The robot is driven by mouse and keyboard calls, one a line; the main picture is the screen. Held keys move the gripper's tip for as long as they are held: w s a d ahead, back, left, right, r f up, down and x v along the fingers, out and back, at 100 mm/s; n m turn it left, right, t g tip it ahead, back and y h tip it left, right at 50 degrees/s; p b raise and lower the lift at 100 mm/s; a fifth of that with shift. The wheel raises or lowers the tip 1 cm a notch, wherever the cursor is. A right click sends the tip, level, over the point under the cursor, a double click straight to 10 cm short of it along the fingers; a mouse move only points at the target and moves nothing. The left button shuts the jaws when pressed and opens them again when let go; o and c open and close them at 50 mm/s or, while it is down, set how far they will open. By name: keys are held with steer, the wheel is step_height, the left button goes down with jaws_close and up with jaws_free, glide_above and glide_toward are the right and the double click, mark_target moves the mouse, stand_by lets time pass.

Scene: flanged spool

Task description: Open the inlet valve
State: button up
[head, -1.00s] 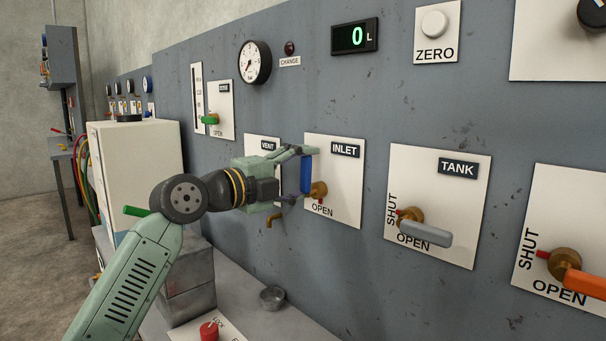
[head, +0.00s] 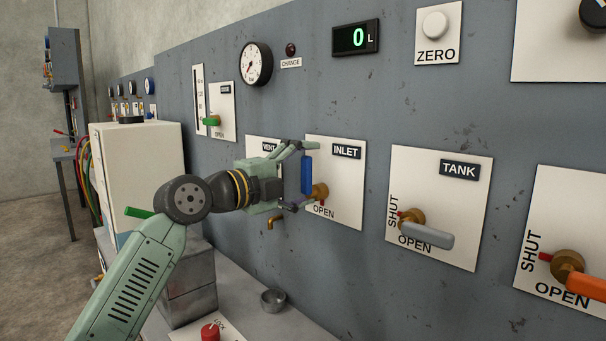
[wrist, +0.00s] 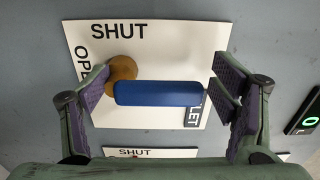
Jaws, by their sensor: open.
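The inlet valve has a blue handle (head: 306,174) on a brass hub (head: 319,192), mounted on the white INLET plate (head: 346,198). In the head view the handle points up, and a small red mark shows below the hub, by the word OPEN. In the wrist view the blue handle (wrist: 158,94) runs right from the brass hub (wrist: 122,72), towards the INLET label. My gripper (head: 300,175) is open at the valve. In the wrist view one finger is by the hub and the other is past the handle's free end, with a gap there. The left finger partly covers the word OPEN.
The TANK valve (head: 412,217) is to the right, its grey handle pointing right and red mark towards SHUT. The VENT plate (head: 264,150) is partly behind my gripper. The counter display (head: 356,38) reads 0.

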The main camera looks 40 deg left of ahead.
steer(key=shift+s+a+f, duration=0.1)
steer(key=shift+s, duration=0.1)
steer(key=shift+s, duration=0.35)
steer(key=s, duration=1.1)
steer(key=shift+a, duration=0.4)
steer(key=shift+a, duration=0.1)
